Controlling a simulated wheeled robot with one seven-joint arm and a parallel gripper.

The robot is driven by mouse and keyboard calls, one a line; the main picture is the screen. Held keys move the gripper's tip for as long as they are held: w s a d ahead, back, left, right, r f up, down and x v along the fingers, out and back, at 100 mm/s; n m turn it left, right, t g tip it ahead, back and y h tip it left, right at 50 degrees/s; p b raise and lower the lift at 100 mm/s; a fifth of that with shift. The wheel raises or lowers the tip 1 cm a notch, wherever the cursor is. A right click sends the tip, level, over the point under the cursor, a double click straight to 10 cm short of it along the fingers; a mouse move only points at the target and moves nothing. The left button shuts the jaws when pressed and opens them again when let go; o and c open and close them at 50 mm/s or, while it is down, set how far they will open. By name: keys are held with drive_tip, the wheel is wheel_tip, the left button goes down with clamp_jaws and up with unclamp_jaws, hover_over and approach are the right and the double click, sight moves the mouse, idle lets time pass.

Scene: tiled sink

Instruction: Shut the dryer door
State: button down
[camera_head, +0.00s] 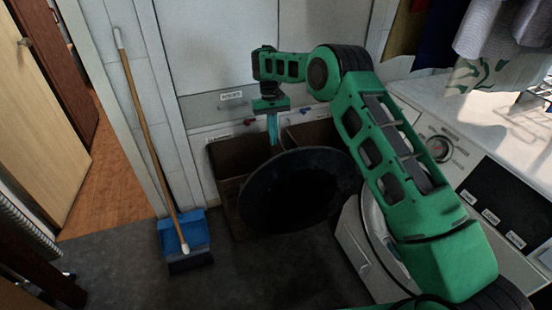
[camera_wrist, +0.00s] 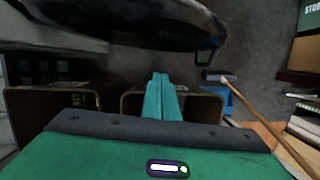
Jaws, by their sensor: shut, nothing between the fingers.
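The dryer door (camera_head: 295,190) is a round dark door standing wide open in the middle of the head view. Its rim also shows as a large dark curve at the top of the wrist view (camera_wrist: 130,28). The dryer (camera_head: 425,125) is a white machine on the right, partly hidden behind my green arm. My gripper (camera_head: 272,142) points down at the far side of the door, near its upper left rim. Its teal fingers lie together in the wrist view (camera_wrist: 161,97), with nothing between them. I cannot tell whether they touch the door.
Brown open bins (camera_head: 238,155) stand behind the door by the wall. A broom (camera_head: 140,110) leans at the left over a blue dustpan (camera_head: 181,232). Clothes (camera_head: 500,35) hang at the upper right. The grey floor (camera_head: 120,265) at the front left is clear.

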drive_tip(key=s+f, duration=0.5)
drive_tip(key=shift+s+d+f, duration=0.15)
drive_tip(key=shift+d+f, duration=0.1)
drive_tip(key=shift+d, duration=0.2)
